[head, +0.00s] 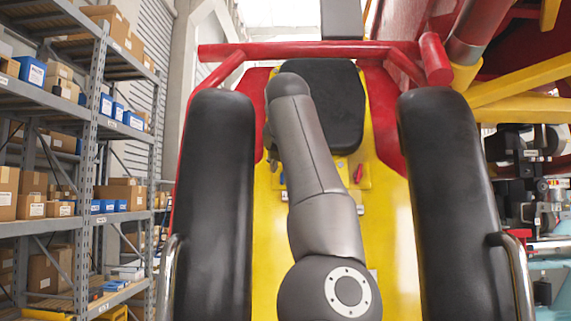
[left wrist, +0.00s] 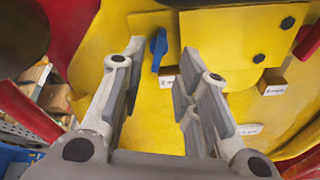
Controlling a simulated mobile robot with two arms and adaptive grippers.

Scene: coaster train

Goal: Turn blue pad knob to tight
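The blue pad knob (left wrist: 158,50) is a small blue lever on a yellow plate (left wrist: 225,35) in the left wrist view. It stands nearly upright, tilted slightly. In the head view only a bit of the blue knob (head: 281,178) shows beside my arm. My left gripper (left wrist: 163,62) is open and empty, its two grey fingers pointing at the panel. The knob lies ahead, between the fingertips as seen, nearer the left one; whether a finger touches it I cannot tell. In the head view my left arm hides most of the gripper. My right gripper is not in view.
A red knob (head: 357,173) sits right of the blue one. Small labels (left wrist: 271,86) below the plate are too small to read. Black padded bars (head: 216,200) and (head: 449,200) flank the yellow seat back (head: 390,245). A black headrest (head: 335,100) is above. Shelves with boxes stand left.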

